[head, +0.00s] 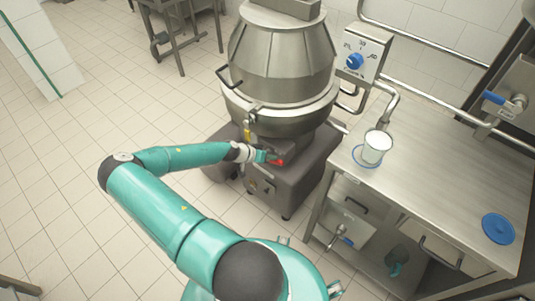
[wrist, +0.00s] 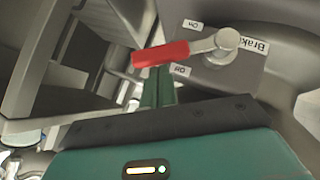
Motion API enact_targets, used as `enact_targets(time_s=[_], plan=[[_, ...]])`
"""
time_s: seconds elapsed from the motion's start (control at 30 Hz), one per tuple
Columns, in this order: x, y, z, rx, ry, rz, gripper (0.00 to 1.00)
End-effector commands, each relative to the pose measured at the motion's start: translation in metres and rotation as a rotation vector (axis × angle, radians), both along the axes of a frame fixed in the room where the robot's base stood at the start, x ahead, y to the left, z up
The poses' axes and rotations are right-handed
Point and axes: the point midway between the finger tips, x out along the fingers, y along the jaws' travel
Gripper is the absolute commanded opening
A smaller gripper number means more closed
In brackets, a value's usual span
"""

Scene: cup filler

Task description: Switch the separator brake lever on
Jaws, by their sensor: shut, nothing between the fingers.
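The brake lever has a red handle (wrist: 160,54) on a metal arm with a round pivot (wrist: 228,40). In the wrist view it points left, between two small labels that seem to read "On" (wrist: 193,24) and "Off" (wrist: 180,70). A "Brake" label (wrist: 254,46) sits beside the pivot. In the head view the red handle (head: 279,162) shows on the separator's base (head: 275,185). My gripper (wrist: 158,72) is shut and empty, its fingertips at the handle's edge; I cannot tell whether they touch. It also shows in the head view (head: 265,156), left of the handle.
The large metal separator bowl (head: 280,60) rises above the lever. A steel table (head: 450,165) stands to the right with a white cup (head: 376,147) and a blue lid (head: 498,228). A control box with a blue knob (head: 354,61) is behind. Tiled floor (head: 60,200) is free at left.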

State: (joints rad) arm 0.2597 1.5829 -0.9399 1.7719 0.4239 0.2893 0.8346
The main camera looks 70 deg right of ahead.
Motion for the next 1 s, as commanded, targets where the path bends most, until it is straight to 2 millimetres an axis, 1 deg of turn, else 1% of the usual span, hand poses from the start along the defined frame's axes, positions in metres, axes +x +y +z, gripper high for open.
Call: enact_targets(time_s=[0.4, 1.0], plan=[[-0.0001, 0.0001, -0.0002, -0.004, -0.008, -0.001, 0.00], [-0.0013, 0.0006, -0.0059, -0.041, -0.095, -0.003, 0.00]])
